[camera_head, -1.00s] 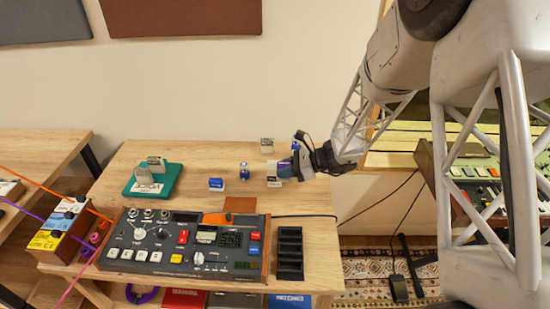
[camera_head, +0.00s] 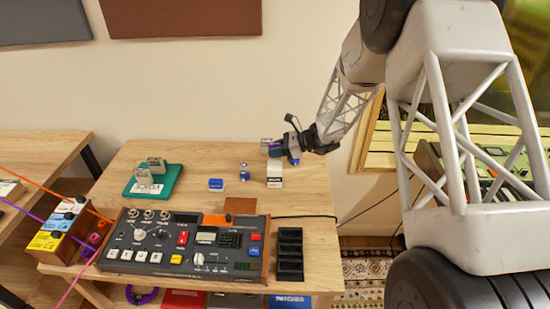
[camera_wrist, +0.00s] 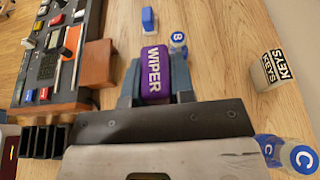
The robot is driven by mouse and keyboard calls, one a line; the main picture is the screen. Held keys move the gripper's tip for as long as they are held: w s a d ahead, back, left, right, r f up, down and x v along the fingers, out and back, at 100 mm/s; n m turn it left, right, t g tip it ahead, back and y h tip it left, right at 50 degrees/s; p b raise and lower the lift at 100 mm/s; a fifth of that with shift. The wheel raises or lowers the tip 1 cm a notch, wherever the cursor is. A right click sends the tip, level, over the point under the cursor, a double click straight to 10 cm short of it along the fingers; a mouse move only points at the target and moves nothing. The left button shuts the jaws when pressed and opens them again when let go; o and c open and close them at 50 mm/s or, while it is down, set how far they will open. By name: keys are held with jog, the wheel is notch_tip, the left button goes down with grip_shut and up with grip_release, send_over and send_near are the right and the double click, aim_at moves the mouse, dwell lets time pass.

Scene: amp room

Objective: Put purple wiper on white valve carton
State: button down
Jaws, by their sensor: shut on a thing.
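The purple wiper (camera_wrist: 154,75) is a block with white "WIPER" lettering, between the two fingers of my gripper (camera_wrist: 156,88) in the wrist view. In the head view the wiper (camera_head: 275,147) is a small purple patch at my gripper's (camera_head: 281,150) tip. The white valve carton (camera_head: 274,173) stands upright on the table, directly below the gripper tip in that picture.
A blue-capped bottle (camera_head: 244,172) and a blue box (camera_head: 216,184) stand left of the carton. A keys box (camera_wrist: 275,70) and a "C" bottle (camera_wrist: 288,152) are close by. The mixer (camera_head: 185,240) and a black tray (camera_head: 290,253) occupy the front. The table has bare wood between them.

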jog(key=shift+f, duration=1.75)
jog(key=shift+f, duration=0.1)
jog(key=c, duration=1)
grip_release()
jog(key=shift+o, duration=0.2)
jog(key=shift+d, duration=0.1)
jog(key=v, duration=1.2)
